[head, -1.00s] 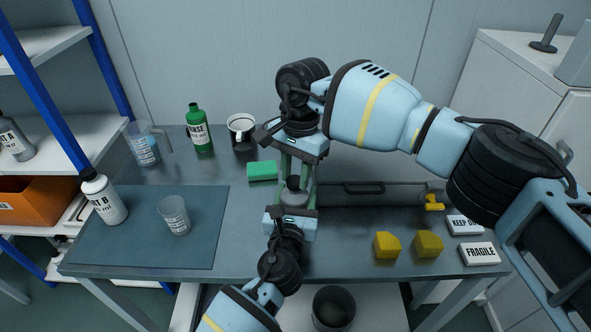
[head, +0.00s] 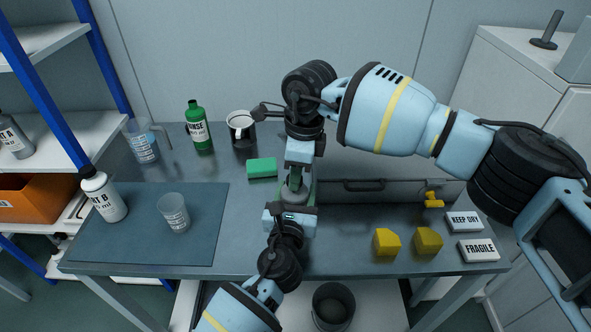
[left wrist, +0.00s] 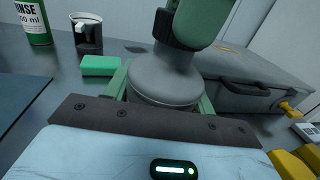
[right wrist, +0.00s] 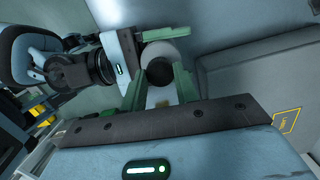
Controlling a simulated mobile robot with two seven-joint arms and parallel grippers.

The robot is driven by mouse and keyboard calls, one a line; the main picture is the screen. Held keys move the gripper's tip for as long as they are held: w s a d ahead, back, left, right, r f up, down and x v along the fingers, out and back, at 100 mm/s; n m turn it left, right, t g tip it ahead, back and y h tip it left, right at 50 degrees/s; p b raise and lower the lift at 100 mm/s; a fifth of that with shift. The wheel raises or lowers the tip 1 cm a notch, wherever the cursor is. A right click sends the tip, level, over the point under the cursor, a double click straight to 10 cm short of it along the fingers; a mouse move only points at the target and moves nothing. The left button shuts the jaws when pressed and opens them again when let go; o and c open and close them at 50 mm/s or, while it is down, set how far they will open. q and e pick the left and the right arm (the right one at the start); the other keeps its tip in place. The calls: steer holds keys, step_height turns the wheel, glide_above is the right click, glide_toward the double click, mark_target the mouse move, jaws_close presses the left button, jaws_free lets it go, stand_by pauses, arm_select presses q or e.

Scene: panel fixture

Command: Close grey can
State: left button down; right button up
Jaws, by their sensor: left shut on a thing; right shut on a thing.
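The grey can (head: 293,194) stands upright near the middle of the bench; its rounded grey shoulder (left wrist: 165,80) shows in the left wrist view. My left gripper (head: 291,205) is shut on the can's body from the front side. A black cap (right wrist: 158,72) is at the can's top, between the green fingers of my right gripper (right wrist: 160,84). The right gripper comes from above and is shut on the cap; it also shows in the head view (head: 297,176). The fingers partly hide the cap, and I cannot tell how tightly it sits on the neck.
A green sponge (head: 262,168), black mug (head: 241,130) and green bottle (head: 198,128) stand behind left. A grey case (head: 365,194) lies close on the right, with yellow blocks (head: 386,242) in front. A clear beaker (head: 174,212) stands on the dark mat (head: 140,245).

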steer(key=m, duration=0.6)
steer(key=shift+s+t, duration=0.1)
steer(key=shift+t, duration=0.2)
steer(key=m, duration=0.4)
steer(key=shift+a+h, duration=0.1)
steer(key=shift+h, duration=0.2)
steer(key=m, duration=0.6)
steer(key=shift+a+m+t+h, duration=0.1)
steer(key=shift+m+t+h, duration=0.2)
steer(key=shift+h, duration=0.1)
steer(key=m, duration=0.5)
steer(key=shift+h, duration=0.3)
steer(key=m, duration=0.5)
steer(key=shift+a, duration=0.1)
steer(key=m, duration=0.3)
steer(key=shift+m+g+h, duration=0.3)
steer(key=shift+g, duration=0.1)
steer(key=m, duration=0.5)
steer(key=shift+g, duration=0.3)
steer(key=m, duration=0.4)
steer(key=shift+m+g, duration=0.3)
